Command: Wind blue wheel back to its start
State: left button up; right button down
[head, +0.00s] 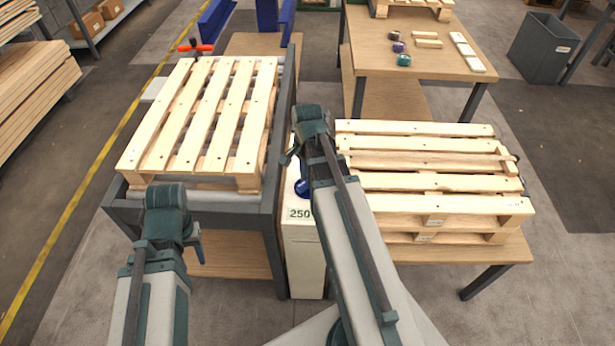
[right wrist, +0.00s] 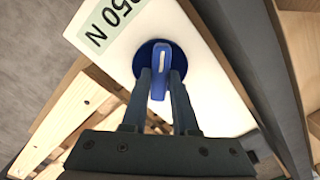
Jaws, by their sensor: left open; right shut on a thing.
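The blue wheel (right wrist: 151,54) is a round disc with a raised grip bar carrying a white line, on the white top of a narrow cabinet (head: 305,262). In the head view the wheel (head: 303,188) shows beside my right forearm, partly hidden by it. My right gripper (right wrist: 161,88) is shut on the wheel's grip bar, one finger on each side; in the head view the arm mostly hides its fingers. My left gripper (head: 198,250) is open and empty, in front of the left pallet stand, away from the wheel.
A label reading 250 N (right wrist: 110,18) is on the cabinet by the wheel. A wooden pallet (head: 205,120) lies on the grey-framed stand at left. Stacked pallets (head: 430,205) lie on the table at right. A back table (head: 440,62) holds small coloured items.

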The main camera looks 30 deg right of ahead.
jog(key=n, duration=0.4)
jog(key=shift+n, duration=0.4)
jog(key=n, duration=0.3)
jog(key=shift+n, duration=0.3)
jog(key=n, duration=1.3)
jog(key=shift+n, duration=0.3)
jog(key=n, duration=0.5)
jog(key=shift+n, duration=0.4)
